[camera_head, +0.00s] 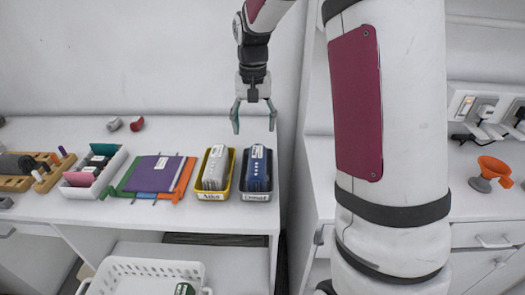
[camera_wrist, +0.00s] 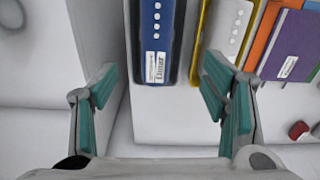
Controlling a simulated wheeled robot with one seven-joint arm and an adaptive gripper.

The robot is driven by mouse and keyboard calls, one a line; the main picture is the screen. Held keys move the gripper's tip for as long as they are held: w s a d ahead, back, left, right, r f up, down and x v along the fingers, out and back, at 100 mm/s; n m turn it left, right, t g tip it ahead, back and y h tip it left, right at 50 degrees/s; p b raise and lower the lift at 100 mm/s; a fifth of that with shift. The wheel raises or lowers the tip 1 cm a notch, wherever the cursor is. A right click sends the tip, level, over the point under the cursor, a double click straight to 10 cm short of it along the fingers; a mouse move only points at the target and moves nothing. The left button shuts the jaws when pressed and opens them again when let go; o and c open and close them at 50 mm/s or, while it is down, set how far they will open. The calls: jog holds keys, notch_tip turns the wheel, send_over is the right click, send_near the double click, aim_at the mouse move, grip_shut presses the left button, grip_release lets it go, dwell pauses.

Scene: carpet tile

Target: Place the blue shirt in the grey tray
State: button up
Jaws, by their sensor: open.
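A blue item (camera_head: 257,171) with a label stands in a dark grey tray (camera_head: 257,197) on the white desk. In the wrist view the blue item (camera_wrist: 157,25) shows a row of white dots; I cannot tell whether it is a folded shirt. The tray's rim (camera_wrist: 178,50) shows beside it. My gripper (camera_head: 254,122) is open and empty, pointing down above this tray. In the wrist view its fingers (camera_wrist: 158,82) are spread, with the tray's near end beyond them.
A yellow tray (camera_head: 213,195) with a pale item stands close on the left. Further left are a purple book (camera_head: 155,172), a white tray (camera_head: 75,192) and a wooden rack (camera_head: 50,178). A white basket (camera_head: 145,268) is below.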

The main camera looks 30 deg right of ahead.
jog(key=s+a+r+n+t, duration=0.2)
jog(key=s+a+r+n, duration=0.1)
jog(key=s+a+r, duration=0.65)
jog(key=s+a+n+t, duration=0.1)
jog(key=s, duration=0.7)
jog(key=s+a+n+t, duration=0.1)
jog(key=s+a+n, duration=0.1)
jog(key=s, duration=0.6)
jog(key=shift+s+a+r+t, duration=0.25)
jog(key=shift+s+r+t, duration=0.1)
jog(key=shift+r+t, duration=0.05)
